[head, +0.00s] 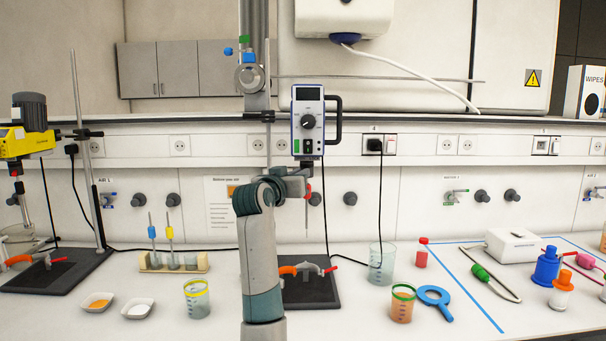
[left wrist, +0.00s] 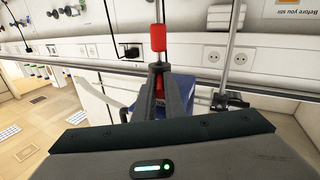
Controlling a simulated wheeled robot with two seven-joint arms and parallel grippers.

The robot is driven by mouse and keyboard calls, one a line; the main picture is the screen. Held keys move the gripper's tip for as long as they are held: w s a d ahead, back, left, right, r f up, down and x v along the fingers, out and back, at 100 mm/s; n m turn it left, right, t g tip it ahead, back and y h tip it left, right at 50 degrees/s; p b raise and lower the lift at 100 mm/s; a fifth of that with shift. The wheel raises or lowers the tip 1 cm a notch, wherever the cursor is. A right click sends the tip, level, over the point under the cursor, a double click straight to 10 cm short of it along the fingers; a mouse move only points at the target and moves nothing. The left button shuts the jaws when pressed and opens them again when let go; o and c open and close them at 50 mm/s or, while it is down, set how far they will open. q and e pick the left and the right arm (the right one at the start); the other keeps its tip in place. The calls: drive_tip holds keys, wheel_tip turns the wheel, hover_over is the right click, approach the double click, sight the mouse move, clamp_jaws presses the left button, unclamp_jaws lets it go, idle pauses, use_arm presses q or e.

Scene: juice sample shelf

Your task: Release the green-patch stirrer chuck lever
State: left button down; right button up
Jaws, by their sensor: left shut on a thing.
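The stirrer (head: 308,120) with a display, a dial and a green patch (head: 296,146) hangs at the centre of the head view. Red parts of its chuck lever (head: 308,190) show just below it, partly hidden by my gripper. My left gripper (head: 300,180) reaches up to this spot from below. In the left wrist view its fingers (left wrist: 159,72) are closed together on a small red piece (left wrist: 160,88), which seems to be the lever. A red cylinder (left wrist: 158,38) on a thin rod lies just beyond the fingertips. My right gripper is not in view.
A yellow stirrer (head: 28,135) stands at far left. A black cable (head: 380,205) hangs right of the stirrer.

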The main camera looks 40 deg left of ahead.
use_arm(q)
drive_tip(key=shift+s+a+r+m+t+h+b, duration=0.15)
drive_tip(key=shift+a+m+h, duration=0.15)
drive_tip(key=shift+m+h, duration=0.4)
drive_tip(key=shift+w+a+m+t+h+b, duration=0.1)
drive_tip(key=shift+a+m+h, duration=0.2)
drive_tip(key=shift+h, duration=0.75)
drive_tip(key=shift+s+a+r+m+t+h+b, duration=0.15)
drive_tip(key=shift+a+m+h, duration=0.1)
drive_tip(key=shift+m+h, duration=0.5)
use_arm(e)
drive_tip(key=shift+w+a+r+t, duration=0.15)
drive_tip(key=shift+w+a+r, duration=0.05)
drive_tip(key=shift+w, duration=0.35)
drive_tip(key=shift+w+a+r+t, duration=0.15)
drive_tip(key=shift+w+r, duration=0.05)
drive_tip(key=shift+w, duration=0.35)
use_arm(q)
drive_tip(key=shift+w+f, duration=0.1)
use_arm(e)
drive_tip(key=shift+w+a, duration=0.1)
